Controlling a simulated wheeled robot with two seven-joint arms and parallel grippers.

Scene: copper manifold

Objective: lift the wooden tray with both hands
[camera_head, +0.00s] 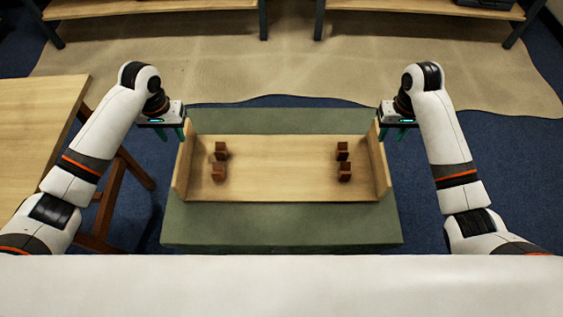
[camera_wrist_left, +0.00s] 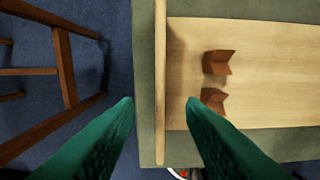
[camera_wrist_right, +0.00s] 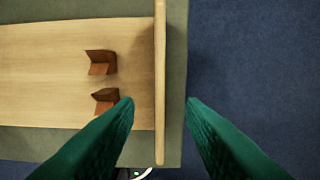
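The wooden tray (camera_head: 280,170) lies on a green-topped stand, with a raised wall at its left and right ends. My left gripper (camera_head: 178,130) is at the tray's left end wall, near its far corner. In the left wrist view its green fingers (camera_wrist_left: 160,102) are apart, one on each side of that wall (camera_wrist_left: 160,70). My right gripper (camera_head: 393,132) is at the right end wall. In the right wrist view its fingers (camera_wrist_right: 160,102) are apart, straddling that wall (camera_wrist_right: 160,60). Neither gripper visibly pinches the wall.
Small brown blocks (camera_head: 219,172) stand on the tray in two pairs, near its left and right parts. The green stand top (camera_head: 280,225) extends in front of and behind the tray. A wooden table (camera_head: 35,125) is at the left. Blue floor is clear at the right.

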